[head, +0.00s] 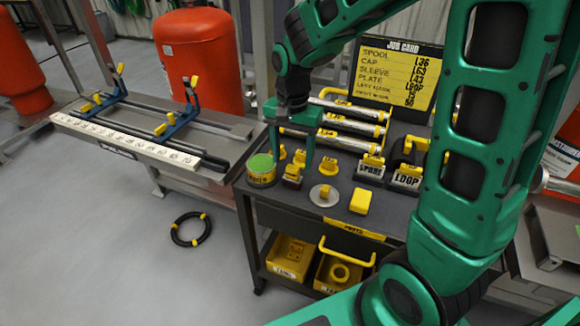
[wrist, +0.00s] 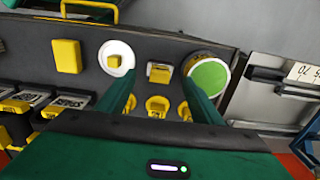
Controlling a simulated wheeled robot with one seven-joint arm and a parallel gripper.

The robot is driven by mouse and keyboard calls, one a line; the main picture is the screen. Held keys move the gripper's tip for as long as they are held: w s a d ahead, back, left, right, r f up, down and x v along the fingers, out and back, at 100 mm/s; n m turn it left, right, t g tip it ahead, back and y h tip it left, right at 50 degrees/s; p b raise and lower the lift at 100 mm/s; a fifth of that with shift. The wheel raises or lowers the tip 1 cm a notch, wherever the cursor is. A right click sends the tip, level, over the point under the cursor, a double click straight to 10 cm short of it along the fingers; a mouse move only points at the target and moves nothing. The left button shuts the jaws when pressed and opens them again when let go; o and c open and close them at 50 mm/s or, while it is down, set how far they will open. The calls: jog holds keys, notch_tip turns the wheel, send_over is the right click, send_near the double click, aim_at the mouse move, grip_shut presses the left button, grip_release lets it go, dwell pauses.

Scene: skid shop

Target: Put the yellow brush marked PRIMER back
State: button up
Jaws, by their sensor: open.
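My gripper (head: 292,160) is open and points down over the left part of the dark cart top. A small block-shaped piece with a yellow top and a dark base (head: 292,176) stands below and between its fingers. In the wrist view, this piece (wrist: 159,72) shows between the two green fingers (wrist: 159,80), with nothing gripped. It may be the brush, but I cannot read PRIMER on it. A yellow tin with a green top (head: 261,168) stands just left of the gripper; its label is too small to read.
A pale disc with a yellow knob (head: 324,195) and a yellow block (head: 360,201) stand to the right. Yellow pegs (head: 300,157), label stands (head: 369,170) and silver rollers (head: 350,124) are behind. Yellow bins (head: 290,258) sit below. A ruled bench (head: 120,138) is left.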

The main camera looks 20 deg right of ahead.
aim_at(292, 168)
notch_tip(292, 168, up, 7)
jog(key=shift+r, duration=0.15)
jog(key=s+d+n, duration=0.1)
jog(key=s+d, duration=0.7)
jog(key=s, duration=0.4)
jog(key=s+d+f+n, duration=0.1)
jog(key=s+d, duration=0.8)
jog(key=s, duration=0.3)
jog(key=shift+d+f+n, duration=0.15)
jog(key=shift+f+n, duration=0.05)
jog(key=shift+n, duration=0.1)
jog(key=shift+s, duration=0.1)
